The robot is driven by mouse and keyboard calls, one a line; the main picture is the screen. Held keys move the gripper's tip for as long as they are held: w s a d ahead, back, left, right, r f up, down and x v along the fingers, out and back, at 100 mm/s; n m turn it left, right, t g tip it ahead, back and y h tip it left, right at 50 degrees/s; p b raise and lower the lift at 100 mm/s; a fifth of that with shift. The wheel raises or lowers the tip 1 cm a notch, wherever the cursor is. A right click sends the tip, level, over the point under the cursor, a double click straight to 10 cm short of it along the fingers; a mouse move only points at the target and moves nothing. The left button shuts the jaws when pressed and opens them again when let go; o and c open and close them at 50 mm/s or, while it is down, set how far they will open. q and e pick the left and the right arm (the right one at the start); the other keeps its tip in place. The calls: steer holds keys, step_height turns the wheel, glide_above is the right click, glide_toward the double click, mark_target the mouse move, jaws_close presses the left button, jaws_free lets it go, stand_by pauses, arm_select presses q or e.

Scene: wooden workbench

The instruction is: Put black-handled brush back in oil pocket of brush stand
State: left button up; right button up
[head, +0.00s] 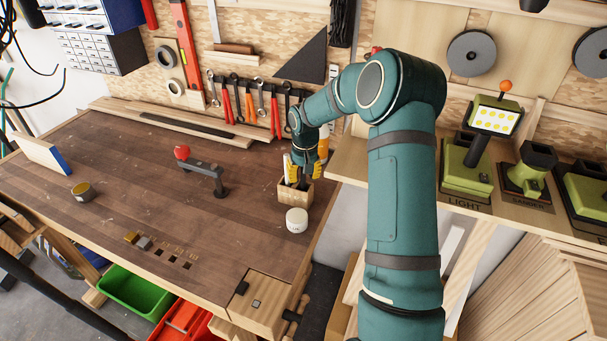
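A small light-wood box (296,194), which looks like the brush stand, sits near the right end of the workbench. My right gripper (301,174) points down at its top, with yellow parts at both sides. Something dark and narrow shows between or below the fingers at the box opening. I cannot tell whether it is the black-handled brush or part of the gripper. The pockets and any oil label are too small or hidden. My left gripper is not in view.
A white round container (297,220) stands just in front of the box. An orange and yellow bottle (323,148) is close behind. A red-knobbed clamp (204,168) and a tin (83,191) stand further left. The middle of the workbench (130,160) is mostly clear.

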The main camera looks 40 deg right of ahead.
steer(key=r, duration=0.4)
steer(key=r+p, duration=0.1)
steer(key=r, duration=0.7)
steer(key=shift+s+r, duration=0.2)
steer(key=shift+s, duration=0.1)
steer(key=shift+f, duration=0.1)
